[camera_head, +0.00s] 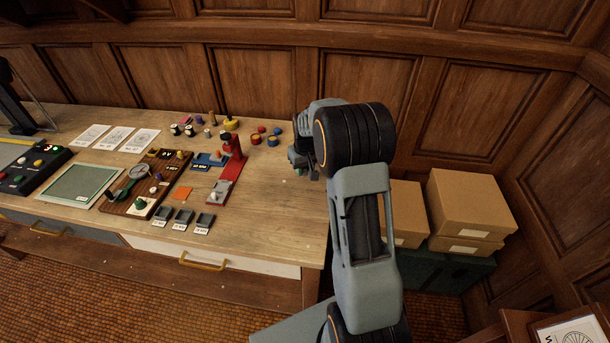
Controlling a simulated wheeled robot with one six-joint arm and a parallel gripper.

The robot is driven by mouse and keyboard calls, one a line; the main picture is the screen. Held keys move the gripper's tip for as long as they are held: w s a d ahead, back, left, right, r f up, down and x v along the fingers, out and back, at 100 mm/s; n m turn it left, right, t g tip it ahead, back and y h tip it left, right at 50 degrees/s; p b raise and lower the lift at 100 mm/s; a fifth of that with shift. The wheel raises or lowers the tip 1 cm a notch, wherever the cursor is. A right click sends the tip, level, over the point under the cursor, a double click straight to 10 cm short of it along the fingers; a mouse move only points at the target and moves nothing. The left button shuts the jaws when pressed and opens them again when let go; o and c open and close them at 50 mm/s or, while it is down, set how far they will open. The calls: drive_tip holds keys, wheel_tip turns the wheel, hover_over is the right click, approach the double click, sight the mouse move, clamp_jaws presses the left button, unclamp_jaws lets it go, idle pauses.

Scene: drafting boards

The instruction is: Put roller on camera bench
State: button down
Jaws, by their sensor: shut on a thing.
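My gripper (299,160) is over the right end of the long wooden bench (280,215), partly hidden by my own wrist. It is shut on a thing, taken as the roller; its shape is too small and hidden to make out. The bench carries a dark upright stand (16,105) at its far left, which looks like a camera stand. I cannot tell whether the gripper or its load touches the bench top.
A red stand (233,160), a brown tool board (147,185), small dark trays (184,217) and several coloured knobs crowd the bench's middle. A green mat (80,184) and a button panel (35,168) lie left. The bench's front right is clear. Cardboard boxes (470,205) stand right.

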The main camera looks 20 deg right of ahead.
sight(305, 175)
drive_tip(key=shift+d+f, duration=0.2)
drive_tip(key=shift+f, duration=1.55)
drive_tip(key=shift+f, duration=0.2)
drive_tip(key=c, duration=0.8)
unclamp_jaws()
drive_tip(key=shift+r, duration=0.1)
drive_tip(key=shift+c, duration=0.2)
wheel_tip(305, 175, up, 12)
drive_tip(key=s, duration=0.1)
drive_tip(key=s+a+r+t, duration=0.1)
drive_tip(key=s+a, duration=0.4)
drive_tip(key=s, duration=0.6)
drive_tip(key=s+a+r+t, duration=0.1)
drive_tip(key=s+a, duration=0.5)
drive_tip(key=s, duration=0.6)
drive_tip(key=shift+a+v, duration=0.2)
drive_tip(key=shift+v, duration=0.65)
